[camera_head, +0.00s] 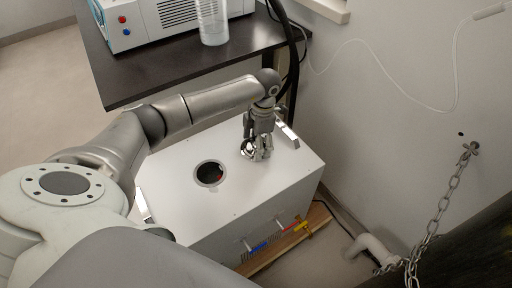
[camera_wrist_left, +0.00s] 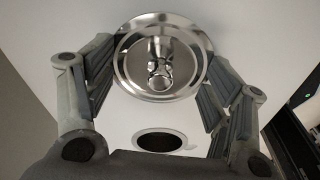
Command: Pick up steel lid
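The steel lid (camera_wrist_left: 160,62) is a shiny round disc with a knob at its centre, seen from above in the left wrist view. It appears to lie on the white top of a box (camera_head: 183,215), beside a round dark hole (camera_head: 210,173). My left gripper (camera_head: 257,153) points down over the lid and hides most of it in the head view. In the left wrist view its fingers (camera_wrist_left: 160,85) are spread to both sides of the lid, with the knob between them. Whether the fingertips touch the lid is unclear. My right gripper is out of view.
Metal handles (camera_head: 287,133) stand at the box's sides. Coloured taps (camera_head: 300,224) stick out of its front. A dark table (camera_head: 150,80) behind carries a blue-white device (camera_head: 160,20) and a clear beaker (camera_head: 212,22). A wall with a chain (camera_head: 440,215) stands at the right.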

